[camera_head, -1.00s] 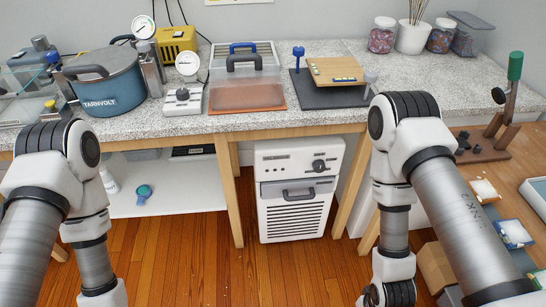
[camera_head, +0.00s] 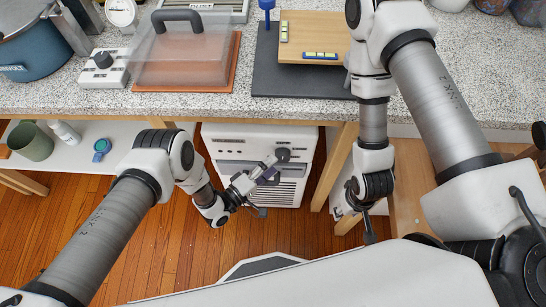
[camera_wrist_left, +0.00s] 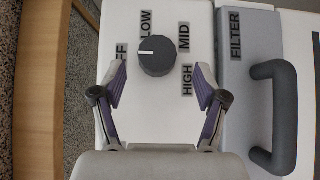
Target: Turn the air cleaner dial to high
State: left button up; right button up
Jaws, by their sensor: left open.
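The air cleaner (camera_head: 225,132) is a white box under the table, with its dark dial (camera_head: 283,154) at the upper right of its front. In the left wrist view the dial (camera_wrist_left: 157,58) is a dark round knob. Its white mark points left, toward the partly hidden OFF label (camera_wrist_left: 122,50). LOW, MID and the HIGH label (camera_wrist_left: 187,80) stand around it. My left gripper (camera_head: 268,176) is in front of the air cleaner. In the wrist view its open fingers (camera_wrist_left: 161,78) flank the dial's near side, apart from it. My right gripper (camera_head: 368,230) hangs low at right; its fingers are unclear.
The grey FILTER panel (camera_wrist_left: 236,110) with a dark handle (camera_wrist_left: 283,110) lies beside the dial panel. The speckled tabletop (camera_head: 180,103) overhangs the air cleaner. A wooden table leg (camera_head: 335,165) stands right of it. Floor (camera_head: 130,240) in front is open.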

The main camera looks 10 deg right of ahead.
aim_at(279, 159)
pick_arm(q)
jog(key=x, duration=0.2)
jog(key=shift+w+d+r, duration=0.15)
jog(key=shift+d+r, duration=0.1)
jog(key=shift+d, duration=0.1)
jog(key=shift+w+d+f, duration=0.1)
jog(key=shift+w+d, duration=0.05)
jog(key=c, duration=1.2)
jog(key=shift+o, duration=0.2)
jog(key=shift+r+m+y+p, duration=0.5)
jog(key=shift+m+y+p, duration=0.25)
jog(key=shift+p, duration=0.5)
jog(key=shift+f+g, duration=0.15)
jog(key=shift+g, duration=0.15)
jog(key=shift+f+m+y, duration=0.25)
jog(key=o, duration=1.2)
jog(key=shift+c, duration=0.2)
pick_arm(e)
jog(key=r, duration=0.3)
jog(key=shift+s+a, duration=0.2)
jog(key=shift+a, duration=0.05)
